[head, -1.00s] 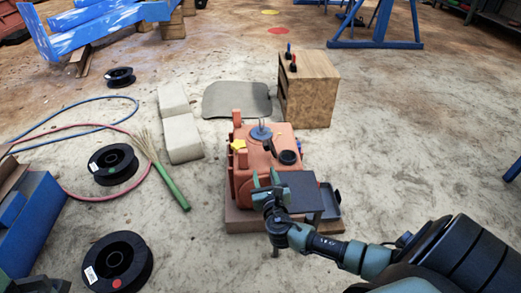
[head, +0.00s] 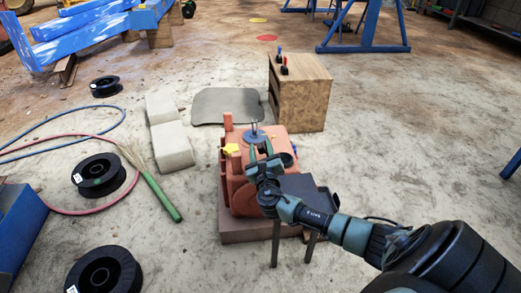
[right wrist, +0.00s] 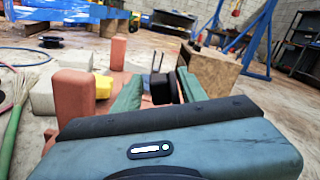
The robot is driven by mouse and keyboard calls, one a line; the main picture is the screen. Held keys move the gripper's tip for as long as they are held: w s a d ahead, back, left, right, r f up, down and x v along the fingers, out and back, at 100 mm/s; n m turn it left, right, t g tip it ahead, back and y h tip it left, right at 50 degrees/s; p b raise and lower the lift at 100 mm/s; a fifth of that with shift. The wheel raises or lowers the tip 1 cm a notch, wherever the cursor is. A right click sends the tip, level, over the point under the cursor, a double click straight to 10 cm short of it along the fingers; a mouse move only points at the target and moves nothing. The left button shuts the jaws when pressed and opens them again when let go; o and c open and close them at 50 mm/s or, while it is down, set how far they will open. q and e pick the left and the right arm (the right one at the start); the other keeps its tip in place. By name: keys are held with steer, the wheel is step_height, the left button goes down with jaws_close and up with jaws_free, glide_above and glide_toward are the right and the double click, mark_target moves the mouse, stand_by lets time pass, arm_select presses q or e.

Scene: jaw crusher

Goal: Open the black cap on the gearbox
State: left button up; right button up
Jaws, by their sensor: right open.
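The orange-red gearbox (head: 236,190) sits on a low brown base in the middle of the head view. In the right wrist view the black cap (right wrist: 163,89) shows as a dark block between and beyond the fingers; contact cannot be made out. In the head view my gripper largely hides the cap's area. My right gripper (head: 260,148) is over the gearbox top, open, its two green fingers apart. The fingers also show in the right wrist view (right wrist: 158,90). My left gripper is out of view.
A yellow part (head: 231,149) and upright orange posts (right wrist: 76,95) stand on the gearbox's left side. A wooden cabinet (head: 305,95) stands behind it. Pale blocks (head: 172,147), a green-handled broom (head: 163,198) and black spools (head: 98,175) lie left. The floor at right is mostly clear.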

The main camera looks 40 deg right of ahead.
jaws_close()
